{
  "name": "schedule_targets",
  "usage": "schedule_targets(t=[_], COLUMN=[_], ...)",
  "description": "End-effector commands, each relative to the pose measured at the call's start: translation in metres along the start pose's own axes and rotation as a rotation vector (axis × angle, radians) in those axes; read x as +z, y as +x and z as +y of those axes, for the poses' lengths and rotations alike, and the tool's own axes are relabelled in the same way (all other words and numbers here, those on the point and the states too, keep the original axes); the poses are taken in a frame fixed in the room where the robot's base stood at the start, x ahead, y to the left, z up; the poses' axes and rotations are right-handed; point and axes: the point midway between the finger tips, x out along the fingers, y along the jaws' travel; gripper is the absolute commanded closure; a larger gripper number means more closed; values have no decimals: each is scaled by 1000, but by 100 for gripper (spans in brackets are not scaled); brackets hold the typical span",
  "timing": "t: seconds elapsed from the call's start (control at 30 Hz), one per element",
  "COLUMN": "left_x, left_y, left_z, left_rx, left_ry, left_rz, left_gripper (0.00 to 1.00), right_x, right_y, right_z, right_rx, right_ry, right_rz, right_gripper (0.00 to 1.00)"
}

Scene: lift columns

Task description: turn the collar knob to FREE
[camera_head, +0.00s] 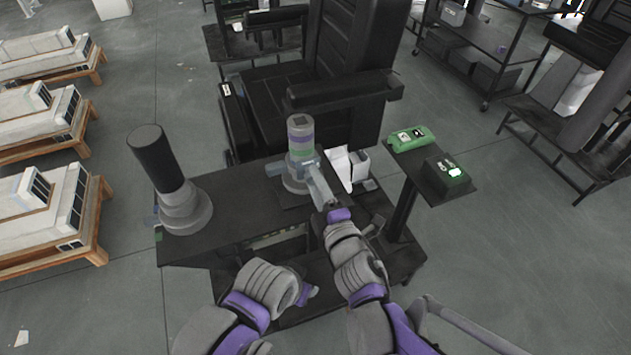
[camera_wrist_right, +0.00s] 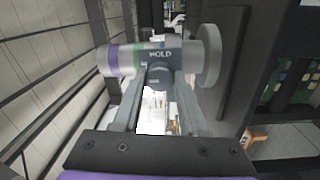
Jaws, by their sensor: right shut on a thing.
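The lift column with the collar (camera_head: 300,160) stands on the black bench right of centre, with green and purple bands on its upper part. In the right wrist view the grey collar (camera_wrist_right: 172,52) carries the word HOLD. The collar knob (camera_wrist_right: 159,76) sticks out below that word, between the fingers. My right gripper (camera_head: 310,167) reaches the collar from the front right and is shut on the knob; its fingers also show in the right wrist view (camera_wrist_right: 160,82). The knob is mostly hidden in the head view.
A second column with a black top (camera_head: 165,170) stands at the bench's left end. A side stand at right holds a green device (camera_head: 409,138) and a dark green box (camera_head: 445,174). A tall black frame (camera_head: 350,50) rises behind. Pallets line the left floor.

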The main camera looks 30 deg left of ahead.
Motion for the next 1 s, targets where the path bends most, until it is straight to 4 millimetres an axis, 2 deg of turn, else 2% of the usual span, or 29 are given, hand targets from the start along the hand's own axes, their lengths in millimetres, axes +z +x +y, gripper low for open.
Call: schedule_targets(t=[0.27, 0.3, 0.43, 0.77, 0.87, 1.0], left_x=[0, 0, 0, 0, 0, 1], left_y=[0, 0, 0, 0, 1, 2], left_z=[0, 0, 0, 0, 0, 0], left_rx=[0, 0, 0, 0, 0, 0], left_ry=[0, 0, 0, 0, 0, 0], left_rz=[0, 0, 0, 0, 0, -1], left_gripper=[50, 50, 50, 50, 50, 50], right_x=[0, 0, 0, 0, 0, 1], right_y=[0, 0, 0, -3, -12, -39], right_z=[0, 0, 0, 0, 0, 0], right_rx=[0, 0, 0, 0, 0, -1], right_ry=[-1, -1, -1, 0, -1, -1], right_rz=[0, 0, 0, -1, -1, -3], right_gripper=[100, 51, 28, 28, 28, 28])
